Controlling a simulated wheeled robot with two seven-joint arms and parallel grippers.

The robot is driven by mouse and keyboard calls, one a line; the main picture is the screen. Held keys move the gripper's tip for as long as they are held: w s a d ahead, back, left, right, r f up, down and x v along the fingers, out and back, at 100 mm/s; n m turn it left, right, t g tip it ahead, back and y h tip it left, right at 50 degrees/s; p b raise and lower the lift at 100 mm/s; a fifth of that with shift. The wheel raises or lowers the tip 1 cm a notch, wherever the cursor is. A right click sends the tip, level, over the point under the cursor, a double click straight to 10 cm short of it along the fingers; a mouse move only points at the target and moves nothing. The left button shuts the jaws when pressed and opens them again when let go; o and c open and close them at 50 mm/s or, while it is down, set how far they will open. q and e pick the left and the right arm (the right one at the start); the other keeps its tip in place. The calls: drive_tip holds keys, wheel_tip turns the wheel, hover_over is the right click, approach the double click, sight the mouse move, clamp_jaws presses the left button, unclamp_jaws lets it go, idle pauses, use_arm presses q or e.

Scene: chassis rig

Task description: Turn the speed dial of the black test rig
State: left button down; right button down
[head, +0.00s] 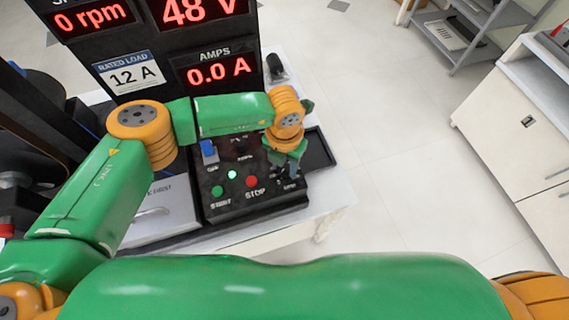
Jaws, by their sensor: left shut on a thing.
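The black test rig's control panel (222,196) lies flat on a white table, with a blue switch, green and red buttons and a lit green lamp. My left gripper (286,172) reaches down to the right side of this panel. It is shut on what looks like the speed dial, which the gripper and wrist almost wholly hide. The rig's display tower (128,45) reads 0 rpm, 48 V and 0.0 A. The dial's mark and setting cannot be seen. My right gripper is out of view.
A START button (217,191) and a red STOP button (252,181) sit close left of my gripper. A black tray (318,150) lies right of the panel. A white cabinet (515,130) and grey shelf (470,40) stand at right, with clear floor between.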

use_arm(q)
drive_tip(key=shift+f+m+b, duration=0.2)
drive_tip(key=shift+m+b, duration=0.3)
drive_tip(key=shift+b, duration=0.15)
drive_tip(key=m+b, duration=0.8)
drive_tip(key=b, duration=0.2)
drive_tip(key=shift+f+m, duration=0.1)
drive_tip(key=shift+m, duration=0.3)
drive_tip(key=m+b, duration=0.2)
drive_tip(key=shift+m, duration=0.4)
drive_tip(key=m+b, duration=0.1)
drive_tip(key=m, duration=0.1)
drive_tip(key=shift+m+b, duration=0.3)
drive_tip(key=shift+b, duration=0.1)
drive_tip(key=m, duration=0.1)
drive_tip(key=m+b, duration=0.1)
drive_tip(key=m, duration=0.1)
drive_tip(key=shift+r+m, duration=0.2)
drive_tip(key=shift+m, duration=0.1)
drive_tip(key=m, duration=0.3)
drive_tip(key=shift+m, duration=0.3)
drive_tip(key=shift+m+b, duration=0.35)
drive_tip(key=shift+m, duration=1.65)
